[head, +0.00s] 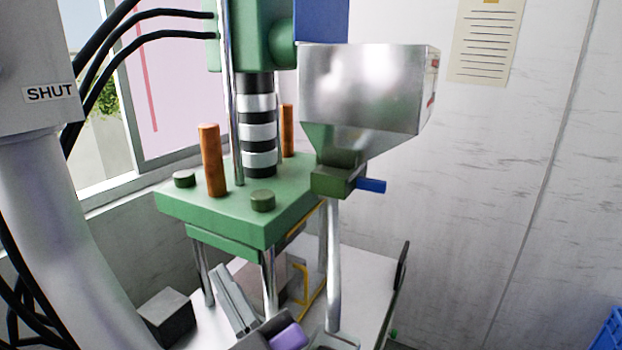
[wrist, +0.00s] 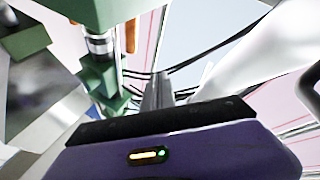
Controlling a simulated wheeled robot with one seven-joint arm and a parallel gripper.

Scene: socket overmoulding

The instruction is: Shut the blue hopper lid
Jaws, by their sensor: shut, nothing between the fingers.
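A blue panel (head: 322,20), which looks like the hopper lid, stands upright above the back left of the metal hopper (head: 365,90) in the head view. Its top is cut off by the frame edge, and its hinge cannot be made out. My gripper (head: 222,275) is low in front of the green press, well below the hopper and lid, touching neither. Its grey fingers are shut and empty, and its purple body shows at the bottom edge. In the wrist view the shut fingers (wrist: 157,80) point up past the press. The lid cannot be made out there.
The green press platen (head: 240,215) with orange posts (head: 211,160) stands left of the hopper. A blue handle (head: 371,186) sticks out under the hopper. A dark block (head: 167,318) sits on the white table at lower left. Free space lies right of the hopper, before the wall.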

